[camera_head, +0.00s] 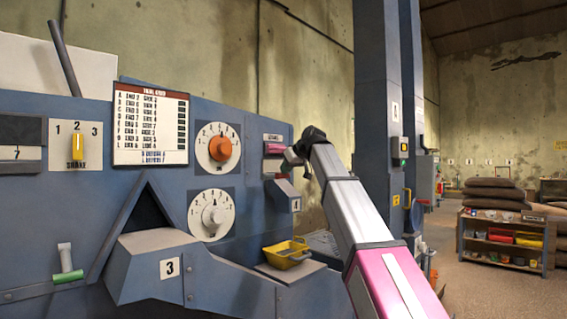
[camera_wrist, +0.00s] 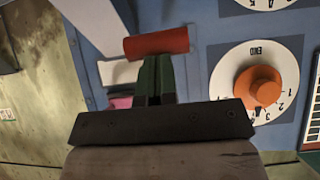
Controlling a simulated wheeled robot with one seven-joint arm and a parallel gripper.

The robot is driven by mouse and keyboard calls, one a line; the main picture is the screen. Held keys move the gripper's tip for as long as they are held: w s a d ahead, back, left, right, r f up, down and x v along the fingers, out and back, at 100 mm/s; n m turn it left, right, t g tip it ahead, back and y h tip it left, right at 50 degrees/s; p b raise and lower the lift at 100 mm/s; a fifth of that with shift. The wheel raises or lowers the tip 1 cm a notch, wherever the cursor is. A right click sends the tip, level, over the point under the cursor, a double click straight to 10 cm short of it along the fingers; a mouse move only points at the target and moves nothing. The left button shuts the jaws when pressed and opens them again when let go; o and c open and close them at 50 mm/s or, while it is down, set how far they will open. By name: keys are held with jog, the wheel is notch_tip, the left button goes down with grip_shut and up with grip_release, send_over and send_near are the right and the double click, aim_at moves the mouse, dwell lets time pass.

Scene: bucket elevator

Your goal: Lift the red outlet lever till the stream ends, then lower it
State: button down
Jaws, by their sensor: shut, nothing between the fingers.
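The red outlet lever shows as a red cylinder (camera_wrist: 156,42) just beyond my fingertips in the wrist view. In the head view it is a small red bit (camera_head: 281,176), mostly hidden, above a grey outlet spout (camera_head: 287,196) marked 4. My gripper (camera_head: 289,158) is shut and empty in front of the panel's right edge. Its green fingers (camera_wrist: 154,78) point at the red cylinder; whether they touch it I cannot tell. A yellow bin (camera_head: 288,262) stands below the spout on a ledge. I cannot make out a stream.
A pink-red handle (camera_head: 274,149) on a labelled plate sits above the spout, close to my gripper. An orange dial (camera_head: 220,148) and a white dial (camera_head: 212,214) are to its left. A blue column (camera_head: 382,90) rises to the right.

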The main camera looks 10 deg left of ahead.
notch_tip(320, 180, down, 6)
jog(key=t+y, duration=0.2)
jog(key=y, duration=0.1)
jog(key=shift+d+f+t, duration=0.15)
jog(key=shift+f+t, duration=0.05)
jog(key=shift+t, duration=0.1)
jog(key=shift+s, duration=0.1)
dwell(0.4)
